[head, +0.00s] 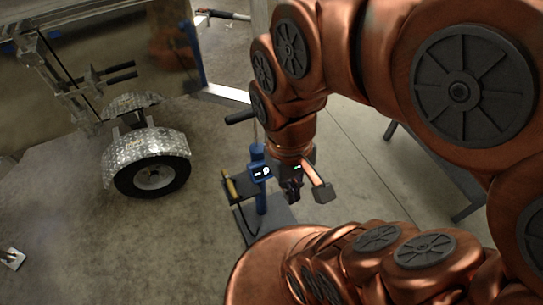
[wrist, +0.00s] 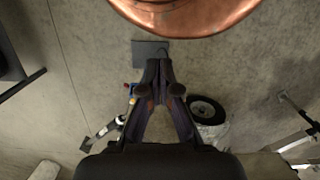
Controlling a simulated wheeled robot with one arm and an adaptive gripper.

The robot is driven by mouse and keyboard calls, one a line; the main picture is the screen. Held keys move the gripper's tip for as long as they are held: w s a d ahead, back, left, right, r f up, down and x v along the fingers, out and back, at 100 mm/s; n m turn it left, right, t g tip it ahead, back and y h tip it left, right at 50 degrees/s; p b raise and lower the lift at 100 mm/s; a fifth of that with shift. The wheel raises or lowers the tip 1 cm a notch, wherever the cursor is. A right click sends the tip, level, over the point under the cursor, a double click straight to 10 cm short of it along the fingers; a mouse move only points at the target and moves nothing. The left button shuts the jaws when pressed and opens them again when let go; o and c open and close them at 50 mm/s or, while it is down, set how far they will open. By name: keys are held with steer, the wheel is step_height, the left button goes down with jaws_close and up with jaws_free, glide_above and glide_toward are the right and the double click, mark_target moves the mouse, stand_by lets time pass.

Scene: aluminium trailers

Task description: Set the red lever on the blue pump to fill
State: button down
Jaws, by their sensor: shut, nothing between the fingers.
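The blue pump (head: 261,193) stands upright on a dark base plate near the middle of the head view, with a small lit display on its upper part. My gripper (head: 293,193) hangs just right of the pump, shut and empty, with a visible gap to it in the picture. In the wrist view the shut fingers (wrist: 159,72) meet at the tip. A small blue part of the pump (wrist: 133,88) shows left of them, with a tiny red spot (wrist: 126,85) beside it that may be the red lever. The lever's setting is too small to read. In the head view I cannot make out the lever.
A trailer wheel (head: 153,176) under a shiny tread-plate fender stands to the left; the wheel also shows in the wrist view (wrist: 206,110). A yellow item (head: 230,186) sits beside the pump's left side. Concrete floor (head: 60,240) lies open at the lower left.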

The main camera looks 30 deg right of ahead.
steer(key=shift+w, duration=0.1)
steer(key=w+d+f+m+y+b, duration=0.1)
steer(key=w+d+f+y+b, duration=0.1)
steer(key=w+f+b, duration=0.45)
steer(key=w+d+f+t+y+b, duration=0.1)
steer(key=w+b, duration=0.3)
steer(key=w, duration=0.6)
steer(key=w+d+f+m+y+b, duration=0.1)
steer(key=w+d+f+y+b, duration=0.1)
steer(key=w+f+b, duration=0.45)
steer(key=w+d+f+m+t+b, duration=0.1)
steer(key=w+d+f+m+b, duration=0.2)
steer(key=d+f, duration=0.6)
steer(key=w+d+f+m+t+y+b, duration=0.1)
steer(key=w+d+f+b, duration=0.3)
steer(key=d+f, duration=0.6)
steer(key=d+m+b, duration=0.1)
steer(key=d, duration=0.4)
steer(key=shift+m+b, duration=0.4)
steer(key=shift+w+f, duration=0.1)
